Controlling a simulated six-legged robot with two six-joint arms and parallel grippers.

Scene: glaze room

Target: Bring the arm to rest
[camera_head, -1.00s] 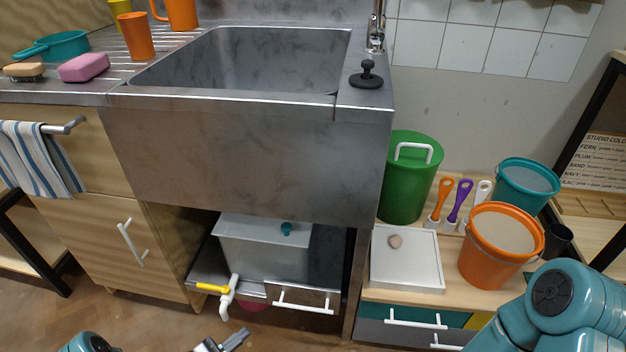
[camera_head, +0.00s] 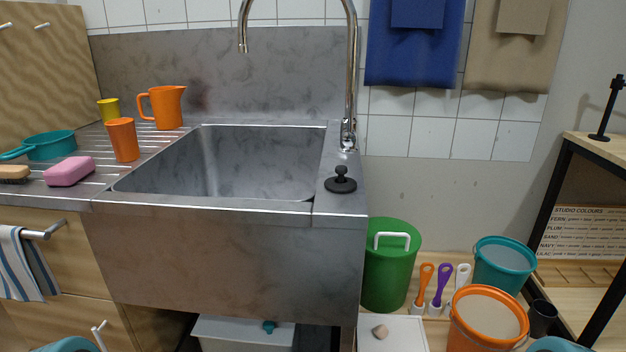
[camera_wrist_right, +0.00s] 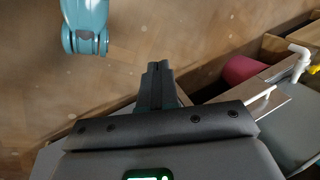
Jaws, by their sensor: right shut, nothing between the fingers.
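My right gripper (camera_wrist_right: 158,68) shows in the right wrist view, pointing away from the camera over the brown floor (camera_wrist_right: 140,45). Its two dark fingers are together with nothing between them. It touches nothing that I can see. The head view shows neither gripper, only teal pieces of my own arms at its bottom left and bottom right edges. My left gripper is out of view.
A steel sink (camera_head: 230,255) stands ahead, with a plunger-like black stopper (camera_head: 340,180) on its rim. A green bin (camera_head: 390,275) and an orange bucket (camera_head: 487,320) stand to the right. A white pipe (camera_wrist_right: 299,62) shows right of the right gripper.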

